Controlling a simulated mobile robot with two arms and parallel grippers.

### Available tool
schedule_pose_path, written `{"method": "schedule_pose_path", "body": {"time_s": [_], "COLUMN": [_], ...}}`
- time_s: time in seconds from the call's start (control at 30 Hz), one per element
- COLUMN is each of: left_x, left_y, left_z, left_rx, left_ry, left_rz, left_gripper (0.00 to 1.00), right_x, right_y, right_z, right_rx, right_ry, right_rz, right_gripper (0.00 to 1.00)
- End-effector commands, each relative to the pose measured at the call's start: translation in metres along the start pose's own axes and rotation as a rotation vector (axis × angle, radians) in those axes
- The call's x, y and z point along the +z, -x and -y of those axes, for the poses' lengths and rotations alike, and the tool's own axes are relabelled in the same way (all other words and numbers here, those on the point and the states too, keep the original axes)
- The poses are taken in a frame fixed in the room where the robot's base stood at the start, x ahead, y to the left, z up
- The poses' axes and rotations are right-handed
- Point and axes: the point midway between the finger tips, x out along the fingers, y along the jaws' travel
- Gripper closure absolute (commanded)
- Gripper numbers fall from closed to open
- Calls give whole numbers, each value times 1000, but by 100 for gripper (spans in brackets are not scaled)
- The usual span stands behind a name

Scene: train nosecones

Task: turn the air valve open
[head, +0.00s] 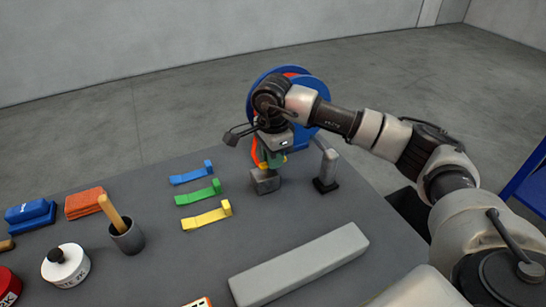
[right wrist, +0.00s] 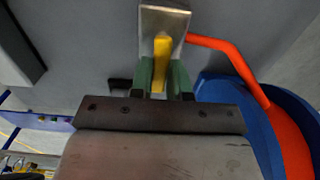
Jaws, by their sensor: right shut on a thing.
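The air valve shows in the right wrist view as a yellow handle (right wrist: 162,60) in front of a silver metal block (right wrist: 178,18). In the head view its grey block (head: 265,182) stands near the table's far edge, with an orange hose (head: 255,153) beside it. My right gripper (right wrist: 160,82) has green fingers on both sides of the yellow handle and is shut on it. In the head view the right gripper (head: 270,160) is above the grey block, and the wrist partly hides the handle. My left gripper is not in view.
A blue hose reel (head: 318,90) stands behind my wrist. A grey post (head: 328,166) is close on the right. Blue, green and yellow strips (head: 206,218) lie left. A long grey bar (head: 300,264) lies in front. A cup (head: 127,238) and cans stand further left.

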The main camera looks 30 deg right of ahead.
Motion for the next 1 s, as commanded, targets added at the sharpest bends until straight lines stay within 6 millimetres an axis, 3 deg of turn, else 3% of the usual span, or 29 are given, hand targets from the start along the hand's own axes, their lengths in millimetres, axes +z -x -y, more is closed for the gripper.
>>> {"method": "schedule_pose_path", "body": {"time_s": [0.2,0.23,0.37,0.73,1.0], "left_x": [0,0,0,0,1], "left_y": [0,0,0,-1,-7], "left_z": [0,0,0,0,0], "left_rx": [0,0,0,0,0], "left_ry": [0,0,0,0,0], "left_rz": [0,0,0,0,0], "left_gripper": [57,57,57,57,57], "right_x": [0,0,0,0,0], "right_y": [2,2,2,6,53], "right_z": [1,1,1,1,1], "right_rx": [-5,-5,-4,-4,-8], "right_ry": [3,3,2,0,1], "right_rz": [2,2,1,1,2], "right_gripper": [100,79,59,57,57]}}
